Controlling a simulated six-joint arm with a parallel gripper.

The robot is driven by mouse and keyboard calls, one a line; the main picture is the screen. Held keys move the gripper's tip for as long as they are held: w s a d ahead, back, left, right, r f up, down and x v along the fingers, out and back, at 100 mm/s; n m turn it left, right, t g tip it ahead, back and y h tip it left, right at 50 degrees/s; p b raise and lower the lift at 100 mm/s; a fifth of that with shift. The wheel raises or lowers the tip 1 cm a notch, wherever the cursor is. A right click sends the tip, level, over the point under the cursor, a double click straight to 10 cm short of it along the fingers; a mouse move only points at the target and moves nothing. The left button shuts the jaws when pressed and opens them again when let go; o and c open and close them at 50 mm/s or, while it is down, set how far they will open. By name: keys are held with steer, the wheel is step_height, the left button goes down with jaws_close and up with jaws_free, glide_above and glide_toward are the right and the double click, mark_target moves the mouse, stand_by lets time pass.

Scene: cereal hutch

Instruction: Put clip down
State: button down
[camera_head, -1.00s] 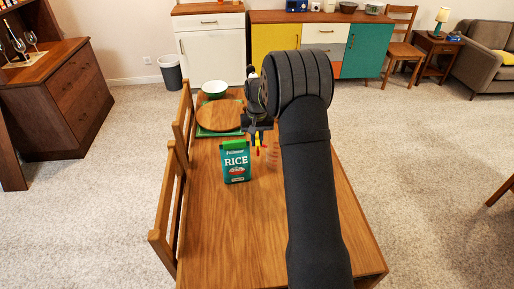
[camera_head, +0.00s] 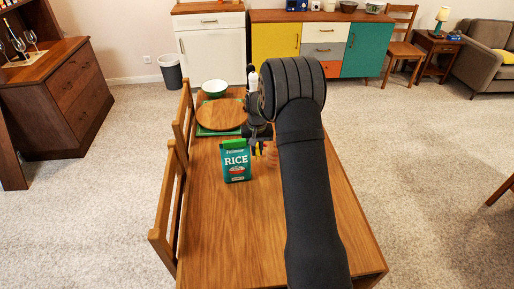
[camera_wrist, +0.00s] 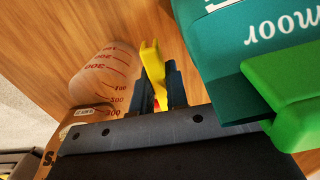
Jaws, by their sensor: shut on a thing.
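My gripper (camera_wrist: 158,88) is shut on a yellow clip (camera_wrist: 151,62) with a small red part between the fingers. The clip points away from the wrist, over the wooden table. In the head view my gripper (camera_head: 258,142) is just right of the rice bag, and the clip is mostly hidden there. I cannot tell whether the clip touches the table. The teal rice bag (camera_head: 236,163) stands upright on the table. A green strip (camera_wrist: 285,90) lies along its top edge, close on the right in the wrist view.
A clear measuring cup with red marks (camera_wrist: 103,72) stands close to the left of the fingers in the wrist view. A round wooden board (camera_head: 220,115) and a white bowl (camera_head: 214,87) lie farther back. The near part of the table (camera_head: 230,230) is clear.

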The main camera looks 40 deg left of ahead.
mark_target(257, 148)
steer(key=c, duration=1.4)
jaws_free()
steer(key=shift+c, duration=0.2)
steer(key=shift+r, duration=0.1)
step_height(257, 148, up, 13)
step_height(257, 148, down, 13)
steer(key=shift+f, duration=0.1)
steer(key=shift+r, duration=0.5)
